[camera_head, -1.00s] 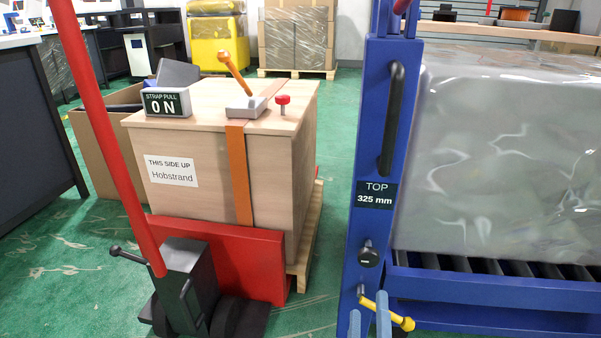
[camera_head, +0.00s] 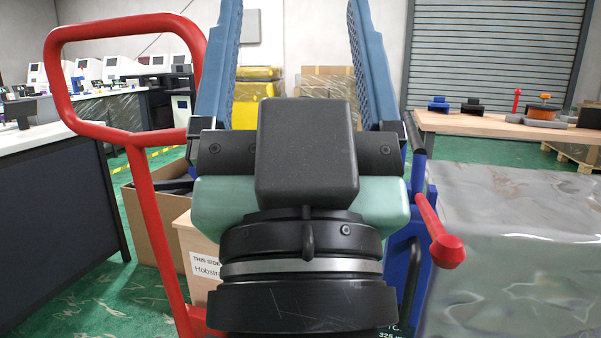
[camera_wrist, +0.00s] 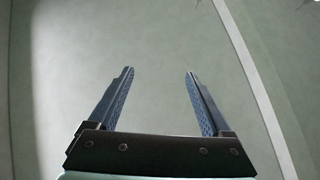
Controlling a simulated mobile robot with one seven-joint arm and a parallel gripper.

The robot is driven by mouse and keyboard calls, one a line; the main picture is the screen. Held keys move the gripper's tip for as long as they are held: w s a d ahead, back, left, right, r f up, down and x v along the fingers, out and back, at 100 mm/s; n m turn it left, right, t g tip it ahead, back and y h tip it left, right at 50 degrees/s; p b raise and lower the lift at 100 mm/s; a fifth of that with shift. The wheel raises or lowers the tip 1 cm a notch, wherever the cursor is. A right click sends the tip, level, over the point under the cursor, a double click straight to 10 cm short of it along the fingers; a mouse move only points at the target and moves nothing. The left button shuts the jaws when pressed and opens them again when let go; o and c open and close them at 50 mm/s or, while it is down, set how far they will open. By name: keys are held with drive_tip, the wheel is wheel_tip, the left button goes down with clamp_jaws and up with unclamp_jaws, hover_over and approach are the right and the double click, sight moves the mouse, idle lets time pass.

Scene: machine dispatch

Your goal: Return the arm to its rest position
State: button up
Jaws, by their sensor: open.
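My gripper (camera_head: 290,55) stands raised in front of the head camera, with its two blue fingers pointing up and spread wide apart. Nothing is between them. In the wrist view my gripper (camera_wrist: 160,95) is also open and empty, against a plain pale grey-green surface. The wrist and gripper body cover the middle of the head view and hide most of the wooden crate (camera_head: 198,262) behind them.
A red pallet-jack handle (camera_head: 135,150) rises at left. A wrapped block (camera_head: 510,240) stands at right by a blue frame (camera_head: 402,265) with a red-knobbed lever (camera_head: 440,235). A wooden bench (camera_head: 480,127) is behind, a dark counter (camera_head: 60,205) at far left.

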wheel_tip(320, 180, up, 40)
drive_tip(key=s+h+p, duration=0.1)
drive_tip(key=p, duration=3.5)
drive_tip(key=shift+p, duration=0.4)
drive_tip(key=shift+d, duration=0.1)
